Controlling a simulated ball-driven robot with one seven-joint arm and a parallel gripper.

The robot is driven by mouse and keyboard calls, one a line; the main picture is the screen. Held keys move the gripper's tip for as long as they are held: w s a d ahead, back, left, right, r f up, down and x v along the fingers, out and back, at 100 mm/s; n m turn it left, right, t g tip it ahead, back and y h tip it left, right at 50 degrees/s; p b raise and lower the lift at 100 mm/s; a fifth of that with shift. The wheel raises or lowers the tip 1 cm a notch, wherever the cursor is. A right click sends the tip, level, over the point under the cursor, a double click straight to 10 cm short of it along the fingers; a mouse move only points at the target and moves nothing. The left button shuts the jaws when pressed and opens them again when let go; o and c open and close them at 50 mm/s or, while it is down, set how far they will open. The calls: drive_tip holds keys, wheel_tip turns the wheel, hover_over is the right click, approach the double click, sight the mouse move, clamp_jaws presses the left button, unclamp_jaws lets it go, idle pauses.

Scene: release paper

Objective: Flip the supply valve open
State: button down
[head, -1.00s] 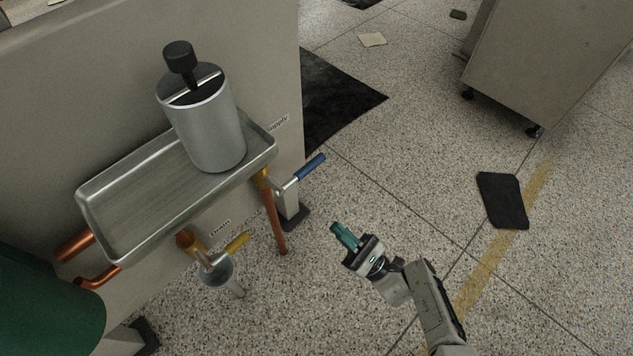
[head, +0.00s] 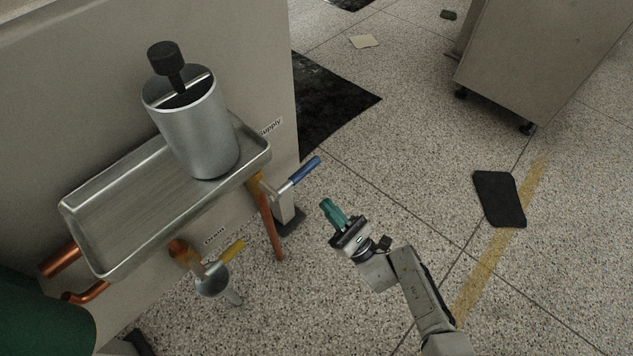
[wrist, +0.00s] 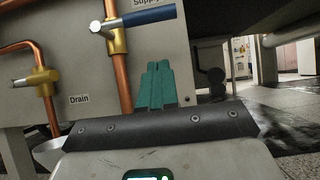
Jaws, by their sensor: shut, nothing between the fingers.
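The supply valve has a blue lever handle (head: 304,169) that sticks out to the right of the copper pipe under the tray's right end. In the wrist view the blue handle (wrist: 149,15) runs rightward from a brass valve body (wrist: 116,40), just below the "Supply" label. My gripper (head: 327,205) has teal fingers and is shut and empty. In the head view it is in front of and below the blue handle, apart from it. In the wrist view the fingertips (wrist: 157,66) point up below the handle, with a gap between.
The drain valve with a yellow handle (head: 232,250) sits lower left above a funnel (head: 212,284). A metal tray (head: 110,215) holds a steel canister (head: 205,130) with a black knob. A grey cabinet (head: 525,65) stands at the back right. Open floor lies to the right.

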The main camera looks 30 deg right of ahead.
drive_tip(key=w+a+r, duration=0.1)
drive_tip(key=w+r, duration=0.3)
drive_tip(key=r, duration=0.2)
drive_tip(key=shift+a+r+p, duration=0.2)
drive_tip(key=shift+p, duration=0.2)
drive_tip(key=shift+w, duration=0.15)
